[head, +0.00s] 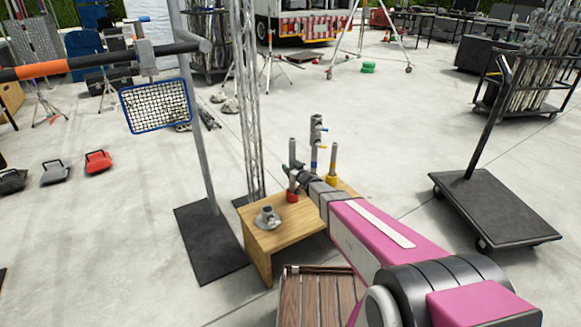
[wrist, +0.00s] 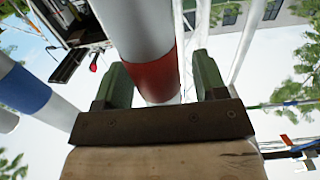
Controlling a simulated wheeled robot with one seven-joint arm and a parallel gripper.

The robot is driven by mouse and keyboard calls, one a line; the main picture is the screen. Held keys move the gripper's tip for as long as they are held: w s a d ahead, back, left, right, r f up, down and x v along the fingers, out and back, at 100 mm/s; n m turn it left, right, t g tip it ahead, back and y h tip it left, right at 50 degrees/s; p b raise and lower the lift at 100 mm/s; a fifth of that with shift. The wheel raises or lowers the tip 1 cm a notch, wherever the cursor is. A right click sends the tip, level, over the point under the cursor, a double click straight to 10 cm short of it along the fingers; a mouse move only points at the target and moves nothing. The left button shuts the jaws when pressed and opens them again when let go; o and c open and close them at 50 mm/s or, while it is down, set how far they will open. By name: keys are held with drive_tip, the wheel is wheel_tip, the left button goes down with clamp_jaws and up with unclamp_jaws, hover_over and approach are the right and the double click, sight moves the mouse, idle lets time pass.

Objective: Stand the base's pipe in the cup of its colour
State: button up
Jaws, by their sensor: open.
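A low wooden table (head: 285,232) carries a grey flanged base (head: 268,218) at its near left. A red cup (head: 292,196) stands behind it with a short grey upright in it. My gripper (head: 294,178) is beside that upright. In the wrist view a grey pipe with a red band (wrist: 155,75) lies between my two open green fingers (wrist: 162,85); I cannot tell whether they touch it. A blue-banded pipe (wrist: 25,90) is to the left. A yellow cup (head: 332,180) holds another grey pipe (head: 333,158).
A tall grey pipe with a clamp (head: 316,130) stands between the other uprights, and a grey pipe (head: 292,150) rises at left. A truss tower (head: 248,100) and stand pole (head: 197,130) are close left. A flat cart (head: 495,208) stands right.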

drive_tip(key=v, duration=1)
drive_tip(key=s+d+r+m+g+h, duration=0.1)
drive_tip(key=s+d+m+g+h, duration=0.15)
drive_tip(key=d+h, duration=0.35)
drive_tip(key=s+d+m+g+h, duration=0.2)
drive_tip(key=s+d+m+h, duration=0.15)
drive_tip(key=d, duration=0.45)
drive_tip(key=s+d+r+g, duration=0.1)
drive_tip(key=s+g, duration=0.4)
drive_tip(key=s, duration=0.5)
drive_tip(key=s+d+r+g, duration=0.2)
drive_tip(key=s+g, duration=0.3)
drive_tip(key=s, duration=0.5)
drive_tip(key=shift+d+r+m, duration=0.15)
drive_tip(key=shift+d+m, duration=0.25)
drive_tip(key=shift+d, duration=0.3)
drive_tip(key=shift+s+h, duration=0.15)
drive_tip(key=shift+h, duration=0.1)
